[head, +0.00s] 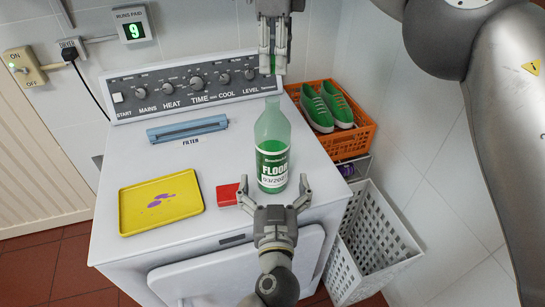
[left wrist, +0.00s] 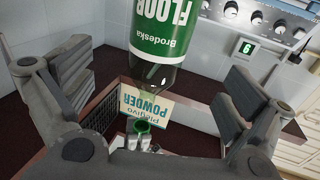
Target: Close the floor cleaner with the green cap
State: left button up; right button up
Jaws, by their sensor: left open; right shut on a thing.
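The floor cleaner bottle (head: 272,145) is a clear green bottle with a green and white label, standing upright and uncapped on the white machine. My left gripper (head: 273,188) is open in front of its base, with one finger on either side. In the left wrist view the bottle (left wrist: 160,35) appears inverted between my open left fingers (left wrist: 155,75). My right gripper (head: 273,68) is above the bottle's neck, shut on the green cap (head: 272,63), of which only a sliver shows. The cap (left wrist: 143,126) also shows in the left wrist view, apart from the neck.
A red block (head: 228,195) lies just left of the bottle, near my left gripper. A yellow tray (head: 135,220) and a blue filter (head: 187,129) lie further left. An orange crate (head: 363,132) with green shoes and a white basket (head: 365,250) stand right of the machine.

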aim_at(273, 146)
pick_arm(q)
jog(key=w, duration=1.2)
jog(key=shift+a, duration=0.15)
jog(key=shift+c, duration=0.3)
jog(key=c, duration=1.4)
jog(key=shift+c, duration=0.2)
pick_arm(e)
jog(key=shift+f, duration=2.5)
